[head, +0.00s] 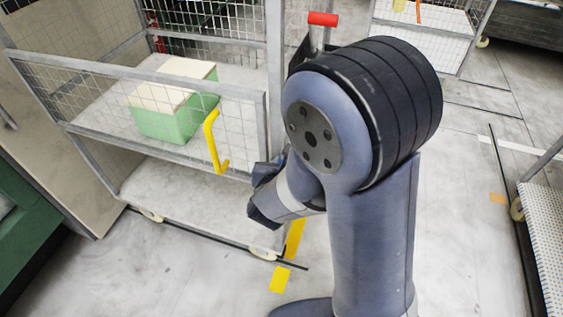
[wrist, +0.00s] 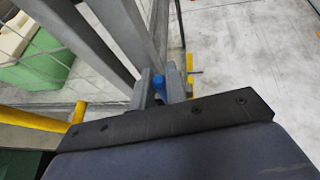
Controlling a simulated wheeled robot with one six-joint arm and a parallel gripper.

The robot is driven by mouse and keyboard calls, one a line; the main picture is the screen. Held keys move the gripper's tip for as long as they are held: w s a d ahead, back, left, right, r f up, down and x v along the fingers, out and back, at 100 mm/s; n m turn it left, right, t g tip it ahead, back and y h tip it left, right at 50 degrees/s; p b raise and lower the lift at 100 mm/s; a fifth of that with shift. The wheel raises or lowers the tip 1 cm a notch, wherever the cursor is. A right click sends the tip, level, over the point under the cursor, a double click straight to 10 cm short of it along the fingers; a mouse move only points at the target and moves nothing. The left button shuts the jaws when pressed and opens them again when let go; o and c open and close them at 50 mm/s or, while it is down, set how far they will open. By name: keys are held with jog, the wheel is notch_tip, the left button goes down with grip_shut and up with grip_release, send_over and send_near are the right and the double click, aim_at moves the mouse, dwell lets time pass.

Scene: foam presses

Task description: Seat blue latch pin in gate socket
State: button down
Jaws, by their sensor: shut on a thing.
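The blue latch pin (wrist: 158,83) shows in the wrist view as a small blue end between the two grey fingers of my gripper (wrist: 162,90). The gripper is shut on it, close to the grey metal posts of the cage. The mesh gate (head: 165,110) with a yellow handle (head: 213,142) stands left of my arm in the head view; the handle is also at the left in the wrist view (wrist: 79,112). The pin is not visible in the head view. I cannot make out the gate socket in either view.
Behind the gate, a green box with cream contents (head: 165,122) sits on the cage cart's shelf (head: 95,108). A red-topped grip (head: 323,19) rises behind my arm. A white perforated surface (head: 545,240) stands at the right. The floor between is mostly clear.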

jog(key=shift+f+b, duration=0.2)
jog(key=shift+b, duration=0.15)
jog(key=c, duration=1.4)
grip_release()
jog(key=shift+r, duration=0.15)
jog(key=shift+r+p, duration=0.15)
jog(key=shift+p, duration=0.25)
jog(key=v, duration=1.2)
jog(key=shift+b, duration=0.3)
